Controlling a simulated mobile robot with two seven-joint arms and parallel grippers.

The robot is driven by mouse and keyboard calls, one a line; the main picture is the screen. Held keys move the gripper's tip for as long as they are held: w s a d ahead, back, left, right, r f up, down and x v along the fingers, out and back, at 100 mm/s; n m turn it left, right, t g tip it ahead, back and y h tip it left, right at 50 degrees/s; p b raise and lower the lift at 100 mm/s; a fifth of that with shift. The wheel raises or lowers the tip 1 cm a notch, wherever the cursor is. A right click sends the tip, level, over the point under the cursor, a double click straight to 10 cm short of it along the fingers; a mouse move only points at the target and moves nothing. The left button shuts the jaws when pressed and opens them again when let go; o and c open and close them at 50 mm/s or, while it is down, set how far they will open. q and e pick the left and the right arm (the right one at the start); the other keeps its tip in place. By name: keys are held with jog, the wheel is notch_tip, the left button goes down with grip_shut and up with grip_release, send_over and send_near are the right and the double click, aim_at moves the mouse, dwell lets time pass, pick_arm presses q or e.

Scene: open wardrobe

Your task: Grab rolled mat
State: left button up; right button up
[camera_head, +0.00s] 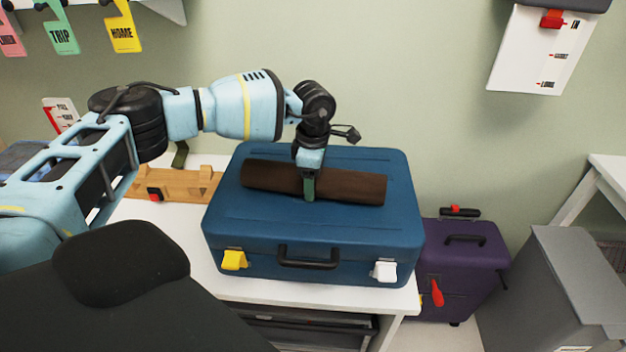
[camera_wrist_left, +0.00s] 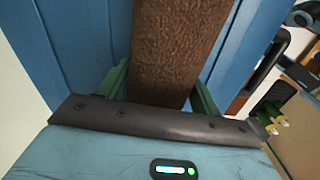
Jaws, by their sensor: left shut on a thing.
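The rolled mat (camera_head: 345,186) is a dark brown cylinder lying lengthwise across the top of the closed blue suitcase (camera_head: 255,215). My left gripper (camera_head: 309,188) comes down from above onto the middle of the mat and is shut on it. In the left wrist view the mat (camera_wrist_left: 170,50) runs between the two green fingers (camera_wrist_left: 158,95), with blue suitcase lid on both sides. The mat appears to rest on the lid; I cannot tell if there is a gap. My right gripper is not in view.
The suitcase stands on a white table (camera_head: 185,230). A wooden rack (camera_head: 190,185) is to its left. A purple suitcase (camera_head: 470,262) and a grey bin (camera_head: 575,285) stand to the right. Hanging tags (camera_head: 123,28) are at the upper left, and a white board (camera_head: 535,52) at the upper right.

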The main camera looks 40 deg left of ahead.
pick_arm(q)
jog(key=r, duration=0.3)
jog(key=shift+s+d+r, duration=0.1)
jog(key=shift+s+r, duration=0.1)
jog(key=shift+s, duration=0.2)
jog(key=s+d+r, duration=0.1)
jog(key=s+d, duration=0.1)
jog(key=s, duration=1.3)
jog(key=shift+d+r, duration=0.2)
